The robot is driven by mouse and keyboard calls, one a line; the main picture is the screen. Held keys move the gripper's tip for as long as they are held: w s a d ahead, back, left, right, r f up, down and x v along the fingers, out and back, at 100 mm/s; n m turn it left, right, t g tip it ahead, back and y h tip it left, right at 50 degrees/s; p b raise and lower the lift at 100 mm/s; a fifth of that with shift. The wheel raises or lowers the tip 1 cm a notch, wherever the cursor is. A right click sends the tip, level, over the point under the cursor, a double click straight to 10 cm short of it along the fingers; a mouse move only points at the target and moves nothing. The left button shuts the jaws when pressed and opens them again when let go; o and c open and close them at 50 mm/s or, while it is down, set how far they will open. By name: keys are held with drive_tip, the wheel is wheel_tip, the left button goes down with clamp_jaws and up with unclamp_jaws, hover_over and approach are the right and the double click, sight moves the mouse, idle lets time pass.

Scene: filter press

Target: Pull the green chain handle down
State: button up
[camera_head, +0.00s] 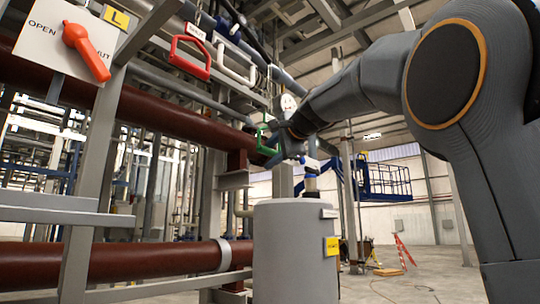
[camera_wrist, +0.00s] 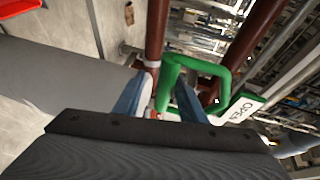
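The green chain handle (camera_head: 263,140) is a rounded loop, partly covered by my wrist in the head view. In the wrist view the green handle (camera_wrist: 206,67) is large and close, with a sign reading OPEN (camera_wrist: 240,109) beside it. My gripper (camera_wrist: 160,82) has its two blue-grey fingers spread apart. One side bar of the loop shows between the fingers, with gaps to them; I cannot tell whether either finger touches it. In the head view the fingers are mostly hidden.
A red handle (camera_head: 190,57) and a white handle (camera_head: 237,66) hang up and left of the green one. A grey cylindrical tank (camera_head: 290,255) stands below my wrist. Dark red pipes (camera_head: 150,112) run on the left. Open floor lies at the right.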

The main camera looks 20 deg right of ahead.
drive_tip(key=shift+s+r, duration=0.15)
drive_tip(key=b+v, duration=0.2)
drive_tip(key=v, duration=0.5)
drive_tip(key=shift+s, duration=0.25)
idle(0.3)
